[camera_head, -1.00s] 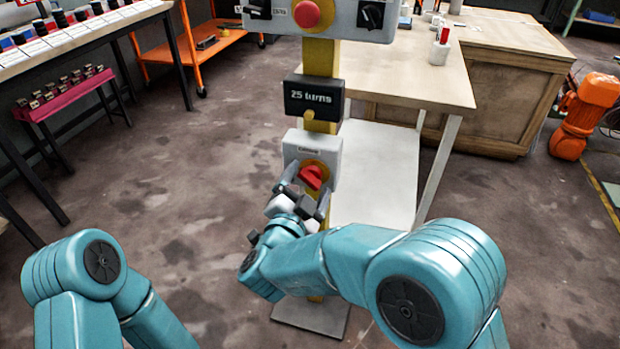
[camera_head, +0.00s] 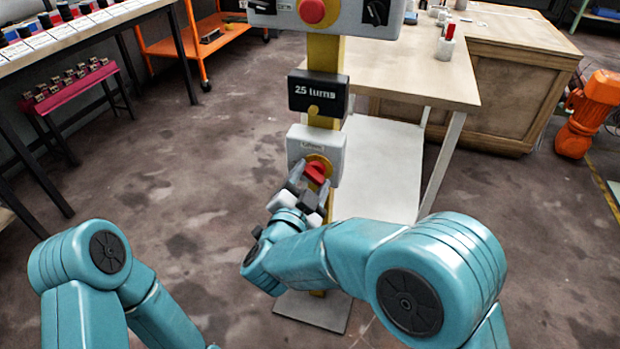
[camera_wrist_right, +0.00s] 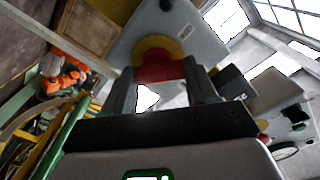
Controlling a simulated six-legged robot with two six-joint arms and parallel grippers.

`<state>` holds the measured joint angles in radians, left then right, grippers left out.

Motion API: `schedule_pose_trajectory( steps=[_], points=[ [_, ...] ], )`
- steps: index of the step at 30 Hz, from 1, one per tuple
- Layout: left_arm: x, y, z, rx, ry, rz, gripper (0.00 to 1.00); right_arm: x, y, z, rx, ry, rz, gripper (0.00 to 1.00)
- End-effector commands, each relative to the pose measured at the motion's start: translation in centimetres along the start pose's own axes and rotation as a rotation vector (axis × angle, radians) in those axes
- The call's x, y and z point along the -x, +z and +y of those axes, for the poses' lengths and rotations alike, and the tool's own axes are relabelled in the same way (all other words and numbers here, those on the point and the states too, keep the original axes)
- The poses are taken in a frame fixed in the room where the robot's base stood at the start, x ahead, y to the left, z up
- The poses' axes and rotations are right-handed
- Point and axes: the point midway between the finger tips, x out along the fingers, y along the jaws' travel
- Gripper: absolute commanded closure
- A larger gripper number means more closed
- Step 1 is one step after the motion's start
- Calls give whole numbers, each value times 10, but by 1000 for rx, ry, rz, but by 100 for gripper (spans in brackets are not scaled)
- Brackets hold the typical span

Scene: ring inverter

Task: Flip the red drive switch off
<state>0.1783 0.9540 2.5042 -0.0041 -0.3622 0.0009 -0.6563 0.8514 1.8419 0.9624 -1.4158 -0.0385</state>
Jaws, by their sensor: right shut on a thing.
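The red drive switch (camera_head: 315,173) is a red handle on a yellow disc, on a pale grey box (camera_head: 316,146) low on the yellow post. My right gripper (camera_head: 312,184) reaches it from below and in front, its two fingers shut on the red handle. In the right wrist view the red handle (camera_wrist_right: 160,68) shows between the fingertips (camera_wrist_right: 163,75), with the yellow disc behind it. The fingers hide part of the handle. My left arm is at the lower left; its gripper is out of frame.
A black "25 turns" display (camera_head: 318,92) sits above the switch box. Higher up is a control box (camera_head: 345,18) with a red button. A wooden-topped table (camera_head: 410,75) stands close behind the post at right. The floor left of the post is clear.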

Motion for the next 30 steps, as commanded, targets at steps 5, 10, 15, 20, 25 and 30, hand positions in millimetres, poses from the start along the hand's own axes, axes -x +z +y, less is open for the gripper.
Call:
schedule_pose_trajectory(
  steps=[5, 10, 15, 20, 25, 30],
  points=[
    [11, 2, 5, -4, 0, -3, 64, -2, -2, -2, 100, -1, -1, 73],
    [23, 2, 9, -4, 0, -3, 64, -2, -3, -3, 235, -2, -1, 73],
    [34, 2, 13, -4, 0, -3, 64, -2, -2, -3, 373, -1, 1, 73],
    [43, 2, 16, -4, 0, -3, 64, -2, -2, -2, 487, -1, 0, 73],
    [49, 2, 18, -4, 0, -3, 64, -2, -1, -2, 581, -1, 2, 73],
    [53, 2, 20, -4, 0, -3, 64, -2, 0, -1, 640, -1, 3, 73]
  ],
)
